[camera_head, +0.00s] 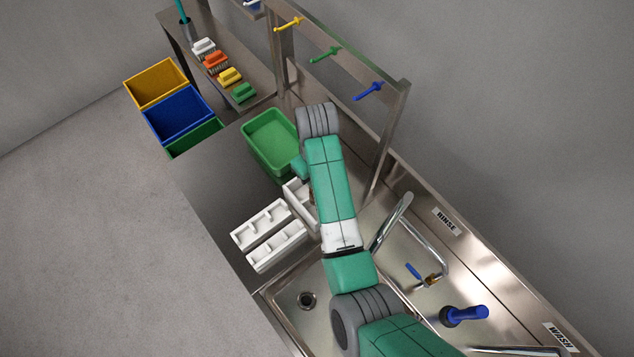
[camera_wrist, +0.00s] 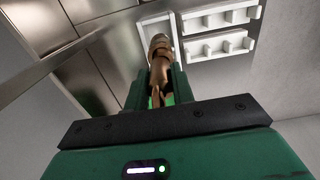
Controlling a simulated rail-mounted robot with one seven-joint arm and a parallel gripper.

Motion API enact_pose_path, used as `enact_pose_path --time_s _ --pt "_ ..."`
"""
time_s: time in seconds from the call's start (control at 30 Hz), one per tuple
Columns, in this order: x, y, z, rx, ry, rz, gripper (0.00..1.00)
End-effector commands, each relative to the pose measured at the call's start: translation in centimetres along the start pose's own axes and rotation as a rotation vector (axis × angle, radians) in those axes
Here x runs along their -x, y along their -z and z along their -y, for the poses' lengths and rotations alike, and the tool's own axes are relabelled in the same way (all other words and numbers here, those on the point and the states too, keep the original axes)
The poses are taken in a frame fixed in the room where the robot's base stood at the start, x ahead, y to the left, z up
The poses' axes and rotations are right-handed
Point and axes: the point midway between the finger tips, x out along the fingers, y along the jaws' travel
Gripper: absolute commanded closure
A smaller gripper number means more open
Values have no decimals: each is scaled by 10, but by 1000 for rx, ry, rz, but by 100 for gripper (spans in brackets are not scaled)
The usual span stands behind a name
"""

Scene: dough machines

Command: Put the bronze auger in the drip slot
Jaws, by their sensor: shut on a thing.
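The bronze auger (camera_wrist: 160,52) is between the fingers of my gripper (camera_wrist: 157,82) in the wrist view. The gripper is shut on it, and its tip points away from the palm. Beyond the auger's tip is a white holder (camera_wrist: 147,27), partly hidden by it. I cannot tell if they touch. In the head view this white holder (camera_head: 291,192) stands beside my arm, which hides the gripper and most of the auger. Two more white notched racks (camera_head: 262,224) (camera_head: 277,246) stand to its left. None of these is clearly marked as the drip slot.
A green tub (camera_head: 270,142) stands behind the holders. A steel sink with a tap (camera_head: 425,245) lies to the right. A steel frame with colored hooks (camera_head: 345,62) rises behind. Brushes (camera_head: 230,77) sit on a shelf, and yellow and blue bins (camera_head: 178,113) stand at left.

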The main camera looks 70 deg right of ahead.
Motion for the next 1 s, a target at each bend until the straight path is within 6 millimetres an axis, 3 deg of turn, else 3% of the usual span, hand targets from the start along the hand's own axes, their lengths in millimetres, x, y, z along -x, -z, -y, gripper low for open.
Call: enact_pose_path --time_s 0.23,0.5,0.7,1.0 --pt "-6 -1 -4 -4 1 0 100" --pt "-52 -1 -4 -5 2 1 100" --pt "-62 0 -4 -5 1 0 100" --pt "-100 0 -4 -6 2 -1 100"
